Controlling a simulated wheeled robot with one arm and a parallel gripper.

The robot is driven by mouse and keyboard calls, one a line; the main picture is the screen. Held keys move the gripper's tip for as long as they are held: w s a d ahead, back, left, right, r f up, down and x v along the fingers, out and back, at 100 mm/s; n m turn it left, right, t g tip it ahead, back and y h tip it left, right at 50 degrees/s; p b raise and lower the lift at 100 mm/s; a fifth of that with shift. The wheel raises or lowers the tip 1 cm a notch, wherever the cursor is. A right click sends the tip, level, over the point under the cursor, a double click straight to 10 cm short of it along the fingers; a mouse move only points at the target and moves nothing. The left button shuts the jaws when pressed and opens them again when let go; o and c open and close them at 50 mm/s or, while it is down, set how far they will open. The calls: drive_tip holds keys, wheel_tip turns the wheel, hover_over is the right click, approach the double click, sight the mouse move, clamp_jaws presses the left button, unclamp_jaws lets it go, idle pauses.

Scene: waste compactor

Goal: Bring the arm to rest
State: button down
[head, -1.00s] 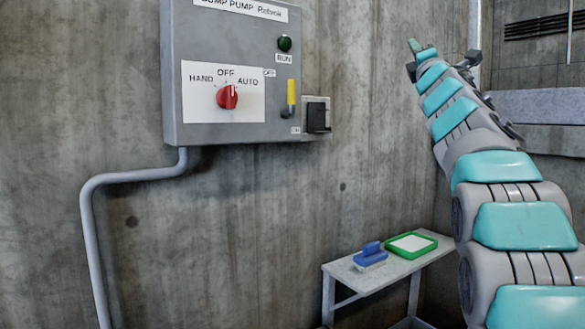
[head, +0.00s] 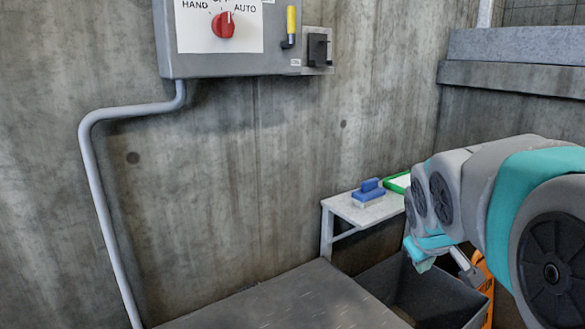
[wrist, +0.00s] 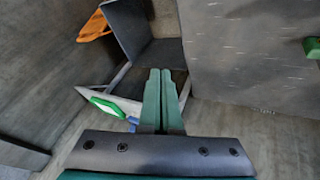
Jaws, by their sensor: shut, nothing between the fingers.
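My gripper (wrist: 161,72) shows in the wrist view with its two green fingers pressed together and nothing between them. In the head view my arm is bent at the right side, and its teal end (head: 422,262) points down above a dark grey bin, apart from the wall and the panel. The finger detail is too small to tell in the head view.
A grey control panel (head: 235,62) with a red knob (head: 223,25) hangs on the wall. A small white table (head: 352,211) bears a blue brush (head: 369,195) and a green-rimmed tray (head: 398,183). The open bin (head: 447,303) stands beside a flat grey top (head: 285,302).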

drive_tip(key=s+a+f+m+g+y, duration=0.1)
drive_tip(key=s+a+f+g, duration=0.1)
drive_tip(key=s, duration=0.7)
drive_tip(key=s+a+f+m+g+y, duration=0.1)
drive_tip(key=s+a+f+g, duration=0.2)
drive_tip(key=s+f, duration=0.4)
drive_tip(key=s+a+f+m+g+y, duration=0.1)
drive_tip(key=s+a+f, duration=0.3)
drive_tip(key=s, duration=0.7)
drive_tip(key=shift+s+a+f+g, duration=0.4)
drive_tip(key=shift+f+g, duration=0.3)
drive_tip(key=shift+g, duration=0.1)
